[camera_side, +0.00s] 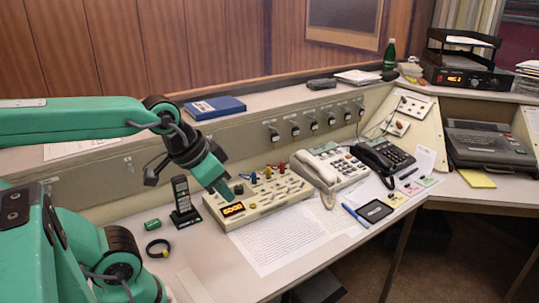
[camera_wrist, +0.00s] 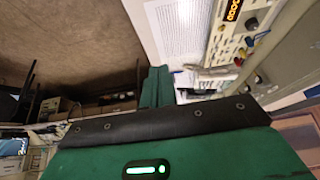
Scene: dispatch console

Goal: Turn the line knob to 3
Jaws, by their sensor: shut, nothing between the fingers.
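The beige console box (camera_side: 262,203) sits on the desk, with an orange lit display (camera_side: 233,209) at its near left end. A dark round knob (camera_side: 238,188) shows on its top just beyond my gripper (camera_side: 227,192). I cannot read any label or setting there, so I cannot tell if it is the line knob. My gripper is shut and empty, pointing down close above the box's left end; I cannot tell whether it touches. In the wrist view, the shut fingers (camera_wrist: 156,76) are left of the box, whose display (camera_wrist: 233,10) is at the top right.
A cordless handset (camera_side: 183,202) stands left of the box. Small yellow, blue and red levers rise from the box top. A white telephone (camera_side: 318,172) and a black one (camera_side: 383,158) stand to the right.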

